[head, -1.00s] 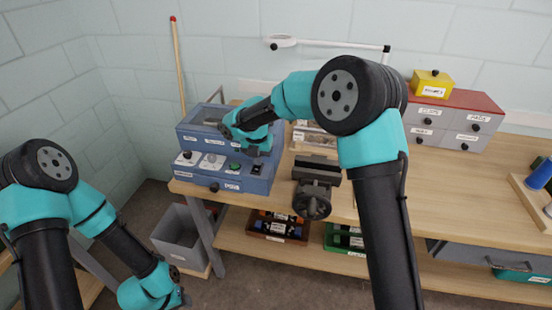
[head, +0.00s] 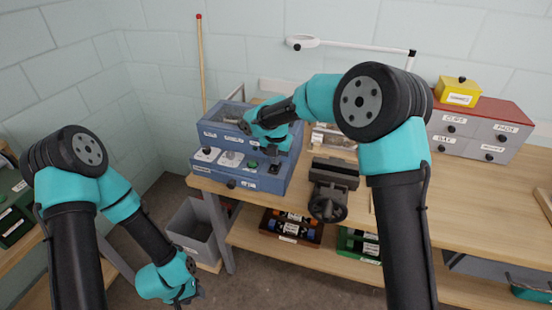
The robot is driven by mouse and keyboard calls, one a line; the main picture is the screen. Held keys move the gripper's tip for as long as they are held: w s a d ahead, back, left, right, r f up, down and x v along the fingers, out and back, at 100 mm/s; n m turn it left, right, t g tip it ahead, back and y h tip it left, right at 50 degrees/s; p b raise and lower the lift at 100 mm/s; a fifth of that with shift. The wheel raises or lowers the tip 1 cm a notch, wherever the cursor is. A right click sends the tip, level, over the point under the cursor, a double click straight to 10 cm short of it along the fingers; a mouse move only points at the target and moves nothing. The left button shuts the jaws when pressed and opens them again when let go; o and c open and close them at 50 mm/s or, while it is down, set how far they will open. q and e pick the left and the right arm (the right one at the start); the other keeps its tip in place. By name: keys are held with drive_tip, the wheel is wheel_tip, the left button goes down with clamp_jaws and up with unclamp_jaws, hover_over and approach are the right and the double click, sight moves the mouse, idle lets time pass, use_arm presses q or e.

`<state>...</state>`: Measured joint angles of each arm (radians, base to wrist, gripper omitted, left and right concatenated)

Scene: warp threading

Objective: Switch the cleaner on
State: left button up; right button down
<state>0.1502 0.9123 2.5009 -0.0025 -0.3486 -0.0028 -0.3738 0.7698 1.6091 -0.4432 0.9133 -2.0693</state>
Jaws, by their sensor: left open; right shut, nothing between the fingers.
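The blue cleaner (head: 237,184) stands at the left end of the workbench, with a basin in its top. Its sloped front panel has a black knob on a white plate (head: 206,153), a grey dial (head: 230,158), a green button (head: 252,164) and a dark switch (head: 275,168) at the right. My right gripper (head: 273,150) is shut and empty, just above the right part of the panel, near the switch. I cannot tell whether it touches the panel. My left gripper (head: 190,293) is open and empty, low in front of the bench.
A black vise (head: 333,178) stands right of the cleaner. Grey and red drawers (head: 478,135) with a yellow box (head: 457,92) stand at the back right. A grey bin (head: 190,232) is on the floor below. The bench's middle right is clear.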

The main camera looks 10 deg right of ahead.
sight(273, 168)
drive_tip(key=shift+s+d+f, duration=0.1)
drive_tip(key=shift+s+f, duration=0.05)
drive_tip(key=shift+f, duration=0.5)
drive_tip(key=shift+s+a+r, duration=0.15)
drive_tip(key=shift+s+a, duration=0.1)
drive_tip(key=shift+s, duration=0.35)
drive_tip(key=shift+r, duration=0.15)
wheel_tip(273, 168, up, 15)
drive_tip(key=shift+f, duration=0.2)
idle(0.3)
drive_tip(key=shift+w, duration=0.1)
drive_tip(key=shift+s+a+r+t+h, duration=0.1)
drive_tip(key=shift+s+a+t+h, duration=0.2)
drive_tip(key=shift+s+a+t, duration=0.15)
